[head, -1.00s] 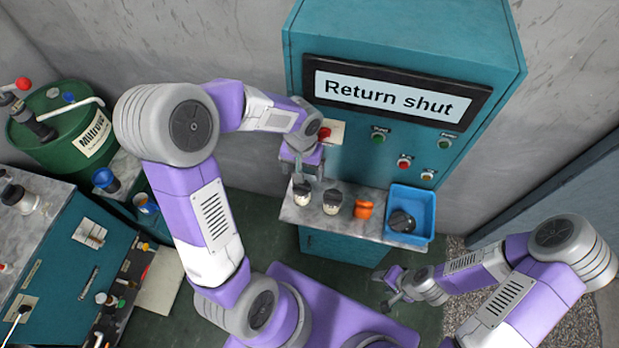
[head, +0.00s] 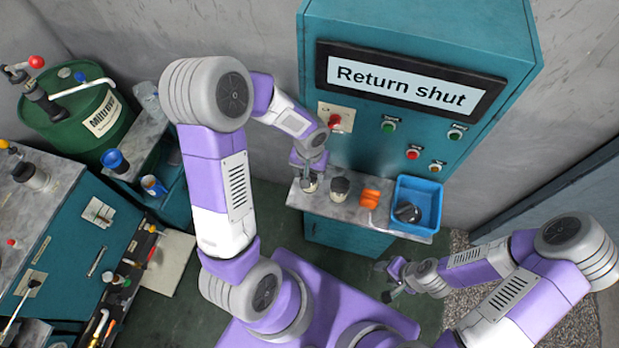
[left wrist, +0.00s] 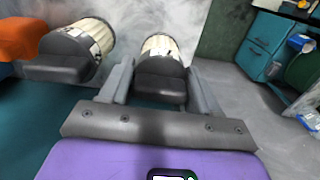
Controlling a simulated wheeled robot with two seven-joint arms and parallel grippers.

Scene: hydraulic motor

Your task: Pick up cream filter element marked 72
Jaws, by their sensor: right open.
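Two cream filter elements with dark caps stand on the grey shelf (head: 300,196) of the teal cabinet. In the head view the left element (head: 309,186) is partly hidden by my left gripper (head: 308,172), and the other element (head: 340,188) stands just right of it. In the left wrist view my left gripper's open fingers straddle one cream element (left wrist: 160,62); a second element (left wrist: 85,47) is outside them, to the left. No number 72 can be read on either. My right gripper (head: 386,281) is open and empty, low at the right, away from the shelf.
An orange part (head: 370,198) and a blue bin (head: 431,190) with a dark round part inside are right of the elements. The cabinet face with buttons rises behind. At left are a green drum (head: 75,125) and a teal workbench (head: 75,250).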

